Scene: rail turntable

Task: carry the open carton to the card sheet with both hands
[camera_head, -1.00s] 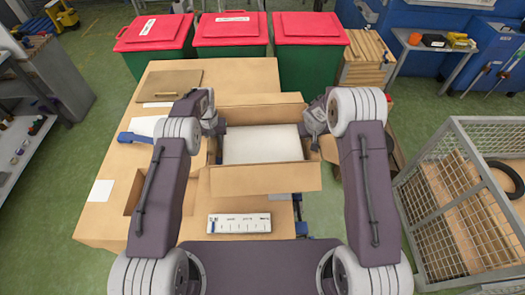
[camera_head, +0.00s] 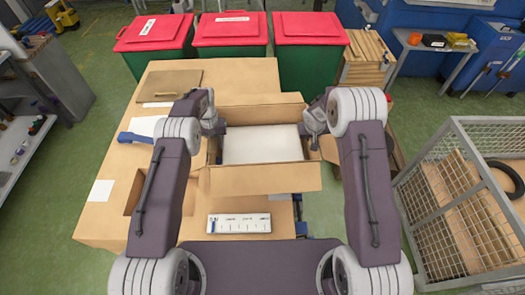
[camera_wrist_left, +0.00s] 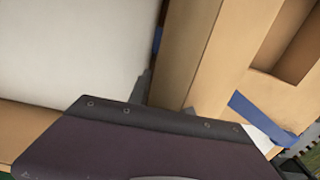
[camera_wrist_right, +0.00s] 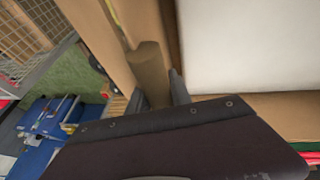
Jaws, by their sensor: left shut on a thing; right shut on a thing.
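The open carton (camera_head: 262,181) is a brown box with flaps spread and a white block (camera_head: 262,144) filling its inside. It is between my two arms, at the right part of the table. My left gripper (camera_head: 217,132) is shut on the carton's left wall, which also shows in the left wrist view (camera_wrist_left: 188,55). My right gripper (camera_head: 312,132) is shut on the carton's right side, and the carton shows in the right wrist view (camera_wrist_right: 150,70). The fingertips are partly hidden. A flat brown sheet (camera_head: 170,82), probably the card sheet, lies at the table's back left.
The table (camera_head: 245,76) carries a blue-handled tool (camera_head: 134,138), a white paper (camera_head: 100,190) and a white ruled label (camera_head: 239,223). Several red-lidded bins (camera_head: 230,28) stand behind it. A mesh cage (camera_head: 460,200) stands at right.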

